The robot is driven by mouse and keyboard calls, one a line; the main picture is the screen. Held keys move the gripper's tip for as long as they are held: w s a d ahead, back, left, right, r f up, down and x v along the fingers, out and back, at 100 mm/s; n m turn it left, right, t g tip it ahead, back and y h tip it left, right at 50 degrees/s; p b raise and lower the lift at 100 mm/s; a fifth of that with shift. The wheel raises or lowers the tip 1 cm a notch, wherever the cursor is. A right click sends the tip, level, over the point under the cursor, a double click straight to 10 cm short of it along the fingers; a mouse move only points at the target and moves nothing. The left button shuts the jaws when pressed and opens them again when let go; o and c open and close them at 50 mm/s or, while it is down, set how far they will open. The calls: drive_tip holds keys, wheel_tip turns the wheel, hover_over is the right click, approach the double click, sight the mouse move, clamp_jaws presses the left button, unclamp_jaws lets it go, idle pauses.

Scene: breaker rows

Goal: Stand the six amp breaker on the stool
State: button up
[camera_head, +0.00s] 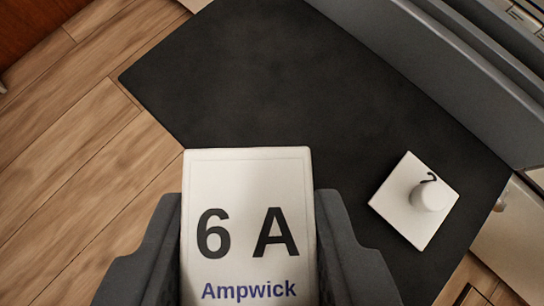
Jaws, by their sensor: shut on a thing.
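A white breaker (249,258) marked "6 A" and "Ampwick" fills the lower middle of the camera_head view. My gripper (250,215) is shut on it, with one dark finger along each side. Its lower end is cut off by the picture's edge. Its label faces the camera. I cannot tell whether it touches anything below. I see no stool that I can make out for sure.
A dark mat or surface (290,85) lies beyond the breaker. A white square plate with a round knob and a "2" (408,214) lies on it at the right. A grey raised rail (430,75) runs along the upper right. Wooden floor (75,130) shows at left.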

drive_tip(key=shift+s+a+f, duration=0.2)
drive_tip(key=shift+f, duration=0.1)
drive_tip(key=w+a+f+b, duration=0.1)
drive_tip(key=w, duration=0.4)
drive_tip(key=w+a+f+b, duration=0.1)
drive_tip(key=w+f+b, duration=0.1)
drive_tip(key=w, duration=0.3)
drive_tip(key=w+a+f+b, duration=0.1)
drive_tip(key=w+f, duration=0.1)
drive_tip(key=w, duration=0.3)
drive_tip(key=shift+w+a+f, duration=0.1)
drive_tip(key=shift+w, duration=0.2)
drive_tip(key=o, duration=1.1)
